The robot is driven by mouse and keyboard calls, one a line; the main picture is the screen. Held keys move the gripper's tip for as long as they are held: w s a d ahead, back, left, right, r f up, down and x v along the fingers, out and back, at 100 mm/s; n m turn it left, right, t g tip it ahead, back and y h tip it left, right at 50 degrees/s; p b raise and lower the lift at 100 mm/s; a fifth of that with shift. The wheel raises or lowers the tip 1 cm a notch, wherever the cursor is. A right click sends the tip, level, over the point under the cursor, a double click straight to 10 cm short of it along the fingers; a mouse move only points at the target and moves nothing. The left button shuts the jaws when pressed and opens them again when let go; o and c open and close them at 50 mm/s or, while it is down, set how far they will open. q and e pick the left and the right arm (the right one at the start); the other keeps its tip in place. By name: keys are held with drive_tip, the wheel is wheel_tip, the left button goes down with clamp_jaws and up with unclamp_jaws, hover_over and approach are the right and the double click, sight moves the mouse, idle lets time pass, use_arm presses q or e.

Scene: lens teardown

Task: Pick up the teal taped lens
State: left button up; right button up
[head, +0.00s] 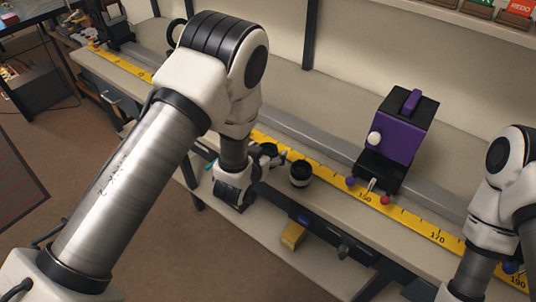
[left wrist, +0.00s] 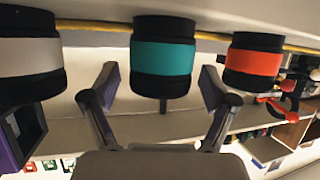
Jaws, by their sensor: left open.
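The teal taped lens (left wrist: 163,57), a black barrel with a teal band, shows in the left wrist view. It is centred across the gap of my left gripper (left wrist: 158,90), whose two fingers stand apart, one on each side. I see no finger touching it. In the head view my left gripper (head: 266,155) is low over the bench, and the teal lens cannot be made out behind my arm and gripper. My right arm enters at the right edge, but its gripper is not visible.
A lens with a pale band (left wrist: 30,58) and one with an orange-red band (left wrist: 254,62) flank the teal one. The pale one also shows in the head view (head: 300,174). A yellow ruler strip (head: 325,176) runs along the bench. A purple-and-black device (head: 398,132) stands to the right.

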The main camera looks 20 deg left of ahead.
use_arm(q)
drive_tip(key=c, duration=1.4)
drive_tip(key=shift+r, duration=0.1)
